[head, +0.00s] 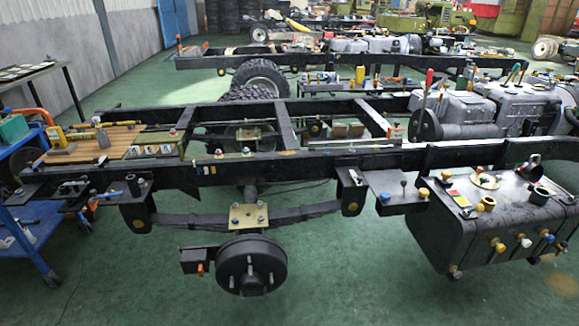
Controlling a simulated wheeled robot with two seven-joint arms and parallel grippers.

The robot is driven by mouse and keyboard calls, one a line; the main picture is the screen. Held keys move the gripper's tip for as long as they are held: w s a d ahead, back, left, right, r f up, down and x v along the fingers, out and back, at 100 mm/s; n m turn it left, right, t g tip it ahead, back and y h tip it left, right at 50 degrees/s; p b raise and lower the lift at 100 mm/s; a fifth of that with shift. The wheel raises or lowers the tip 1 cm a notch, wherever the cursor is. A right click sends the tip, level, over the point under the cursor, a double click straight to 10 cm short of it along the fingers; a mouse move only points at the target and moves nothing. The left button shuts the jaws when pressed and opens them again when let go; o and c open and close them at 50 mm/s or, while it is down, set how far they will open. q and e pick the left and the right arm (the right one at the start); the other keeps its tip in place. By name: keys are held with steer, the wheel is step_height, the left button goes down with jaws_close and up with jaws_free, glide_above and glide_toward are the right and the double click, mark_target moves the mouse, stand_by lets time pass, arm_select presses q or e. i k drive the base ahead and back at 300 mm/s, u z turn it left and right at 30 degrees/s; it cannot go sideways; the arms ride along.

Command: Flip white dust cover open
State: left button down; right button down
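I cannot clearly make out a white dust cover. A small white-tipped fitting (524,241) sticks out from the front face of the dark tank (455,232) at the right, among fittings with yellow and blue tips. It is too small to tell whether it is a cover, or whether it is open or shut. A round pale cap (485,181) lies on the tank's top. Neither my left nor my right gripper shows in the head view.
A black chassis frame (330,160) spans the view, with a wheel hub (250,266) below it. A wooden board with tools (100,143) lies on its left end. A blue cart (35,225) stands at left, a grey engine (500,105) at right. Green floor (350,270) is clear in front.

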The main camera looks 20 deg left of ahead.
mark_target(358, 179)
steer(key=u, duration=0.5)
steer(key=i, duration=0.45)
steer(key=u, duration=0.4)
